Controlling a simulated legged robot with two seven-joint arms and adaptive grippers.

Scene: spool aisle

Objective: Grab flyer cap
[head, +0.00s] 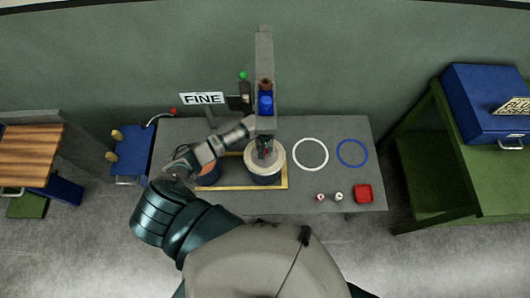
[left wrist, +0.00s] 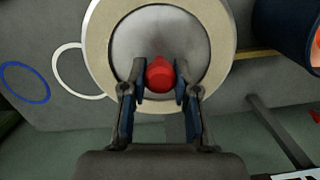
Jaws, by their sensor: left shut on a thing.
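A red cap (left wrist: 160,75) sits between the two fingers of my left gripper (left wrist: 160,82), over the grey centre of a pale-rimmed spool (left wrist: 102,60) in the left wrist view. The gripper is shut on the cap. In the head view my left gripper (head: 264,151) reaches over the same spool (head: 277,165), which stands on the grey bench, and a little red shows at the fingers. I cannot tell whether the cap still touches the spool. My right gripper is not in view.
On the grey bench (head: 230,204), a white ring (head: 296,144), a blue ring (head: 340,147), two small capped items (head: 320,197) (head: 339,196) and a red tray (head: 364,186) lie right of the spool. A grey post (head: 264,60) rises behind. A copper-coloured spool (head: 208,175) stands left.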

